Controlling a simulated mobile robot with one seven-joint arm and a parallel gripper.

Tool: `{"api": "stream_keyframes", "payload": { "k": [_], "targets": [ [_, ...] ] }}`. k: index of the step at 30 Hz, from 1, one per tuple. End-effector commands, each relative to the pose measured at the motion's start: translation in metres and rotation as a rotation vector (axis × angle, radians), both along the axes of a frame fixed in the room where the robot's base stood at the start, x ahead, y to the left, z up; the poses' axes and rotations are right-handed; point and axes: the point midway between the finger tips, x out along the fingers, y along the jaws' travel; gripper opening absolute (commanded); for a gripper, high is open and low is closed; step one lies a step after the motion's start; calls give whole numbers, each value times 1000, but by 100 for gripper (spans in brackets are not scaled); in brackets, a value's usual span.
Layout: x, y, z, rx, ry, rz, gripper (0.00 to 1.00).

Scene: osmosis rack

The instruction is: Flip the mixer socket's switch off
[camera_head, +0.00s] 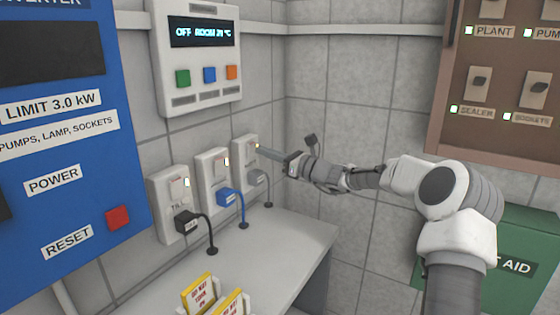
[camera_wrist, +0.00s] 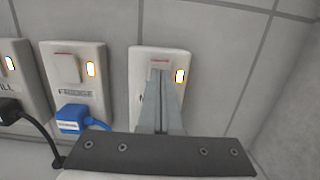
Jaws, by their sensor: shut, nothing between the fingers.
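The mixer socket (camera_head: 240,158) is the rightmost of three white wall sockets. Its lit lamp (camera_wrist: 180,76) shows in the wrist view, with a label beginning with M mostly hidden by my fingers. Its white rocker switch (camera_wrist: 159,61) shows above my fingertips, which cover its lower part. A grey plug (camera_head: 258,178) sits in the socket in the head view. My gripper (camera_head: 262,150) is shut and empty, with its tips at the switch; it also shows in the wrist view (camera_wrist: 160,76). I cannot tell if the tips touch it.
The fridge socket (camera_wrist: 75,95) with a blue plug (camera_wrist: 76,119) and the till socket (camera_head: 171,203) with a black plug (camera_head: 185,222) are to the left, lamps lit. A counter (camera_head: 290,247) lies below. A control panel (camera_head: 200,55) hangs above.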

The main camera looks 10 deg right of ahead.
Motion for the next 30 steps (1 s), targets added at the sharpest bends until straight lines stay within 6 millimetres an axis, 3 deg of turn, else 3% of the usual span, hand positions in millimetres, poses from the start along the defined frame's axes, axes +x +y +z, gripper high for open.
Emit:
{"api": "stream_keyframes", "payload": {
  "k": [23,30],
  "targets": [
    [12,13,10,-32,32,1,0],
    [12,12,3,-32,33,1,0]
  ]
}}
